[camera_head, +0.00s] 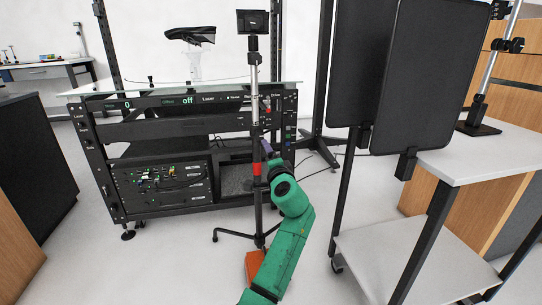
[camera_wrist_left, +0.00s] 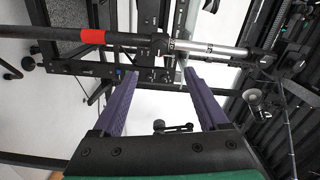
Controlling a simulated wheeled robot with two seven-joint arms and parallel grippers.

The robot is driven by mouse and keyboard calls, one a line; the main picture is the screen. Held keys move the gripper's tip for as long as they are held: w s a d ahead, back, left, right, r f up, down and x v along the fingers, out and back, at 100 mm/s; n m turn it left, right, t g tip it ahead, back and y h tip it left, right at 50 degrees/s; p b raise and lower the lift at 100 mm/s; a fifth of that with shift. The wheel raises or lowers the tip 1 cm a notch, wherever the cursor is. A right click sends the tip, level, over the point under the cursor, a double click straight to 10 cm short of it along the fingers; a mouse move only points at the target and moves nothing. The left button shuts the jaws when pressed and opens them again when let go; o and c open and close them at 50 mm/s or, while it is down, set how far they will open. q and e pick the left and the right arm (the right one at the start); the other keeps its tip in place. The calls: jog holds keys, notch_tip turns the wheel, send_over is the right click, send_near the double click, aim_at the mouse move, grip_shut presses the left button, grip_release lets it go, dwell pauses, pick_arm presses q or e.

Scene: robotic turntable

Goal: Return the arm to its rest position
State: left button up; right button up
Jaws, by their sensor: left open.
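My left arm (camera_head: 290,225) is green and reaches forward from the bottom middle of the head view. Its left gripper (camera_head: 267,148) is beside the black pole of a tripod stand (camera_head: 255,120), and the arm partly hides the stand. In the left wrist view my left gripper (camera_wrist_left: 160,73) has two purple fingers spread apart, with nothing held between them. The stand's pole (camera_wrist_left: 210,49), with a red band (camera_wrist_left: 92,37), runs across just past the fingertips. I cannot tell whether it touches them. My right gripper is not in view.
A black-framed turntable rig (camera_head: 200,160) with a glass top stands behind the tripod. A small black screen (camera_head: 253,22) tops the tripod. Black panels (camera_head: 425,70) and a white table (camera_head: 480,155) stand at right. An orange block (camera_head: 254,263) lies on the floor near my arm.

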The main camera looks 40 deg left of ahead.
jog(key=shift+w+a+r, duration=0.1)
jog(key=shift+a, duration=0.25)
